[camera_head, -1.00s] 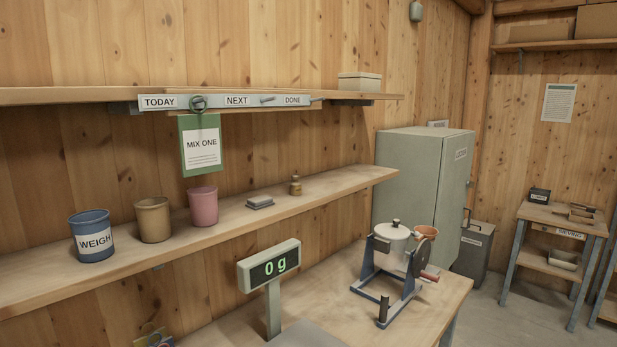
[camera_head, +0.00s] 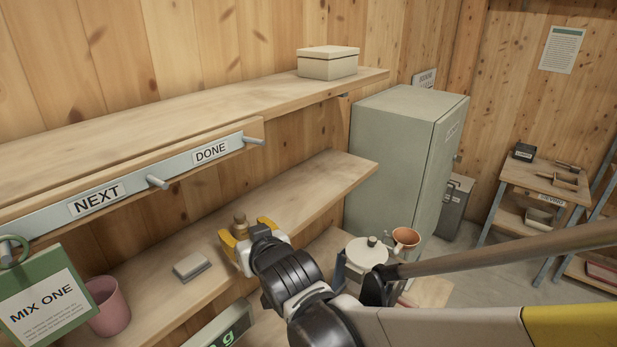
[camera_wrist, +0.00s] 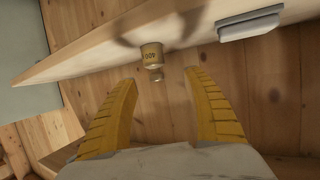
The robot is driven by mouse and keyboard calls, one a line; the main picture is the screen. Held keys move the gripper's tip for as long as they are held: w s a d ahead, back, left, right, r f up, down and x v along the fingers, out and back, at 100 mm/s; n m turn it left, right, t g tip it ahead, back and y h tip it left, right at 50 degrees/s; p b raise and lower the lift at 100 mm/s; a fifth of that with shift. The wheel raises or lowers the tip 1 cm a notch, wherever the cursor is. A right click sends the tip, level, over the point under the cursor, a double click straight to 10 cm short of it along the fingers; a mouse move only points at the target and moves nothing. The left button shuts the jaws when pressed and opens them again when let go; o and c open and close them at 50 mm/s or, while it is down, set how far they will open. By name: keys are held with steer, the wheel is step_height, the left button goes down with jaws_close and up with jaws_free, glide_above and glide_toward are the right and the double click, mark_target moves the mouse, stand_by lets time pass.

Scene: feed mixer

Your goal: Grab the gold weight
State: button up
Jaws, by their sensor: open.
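The gold weight (camera_head: 240,223), a small brass-coloured cylinder with a knob, stands on the lower wooden shelf (camera_head: 310,184). It also shows in the wrist view (camera_wrist: 152,55), where the picture is turned over and printed marks show on its side. My gripper (camera_head: 247,231) has its yellow fingers spread just in front of the weight. In the wrist view my gripper (camera_wrist: 161,79) is open and empty, with the weight just beyond the gap between the fingertips. Whether a finger touches it, I cannot tell. The lower part of the weight is partly hidden by a finger in the head view.
A grey block (camera_head: 191,266) lies on the shelf left of the weight, and a pink cup (camera_head: 106,306) stands farther left. The rail with NEXT and DONE labels (camera_head: 150,181) runs above. A white-lidded pot (camera_head: 367,252) is below right. The shelf right of the weight is clear.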

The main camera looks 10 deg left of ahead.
mark_target(242, 221)
steer(key=x, duration=0.6)
steer(key=shift+w, duration=0.6)
steer(key=shift+s+d, duration=0.1)
steer(key=shift+r, duration=0.1)
jaws_close()
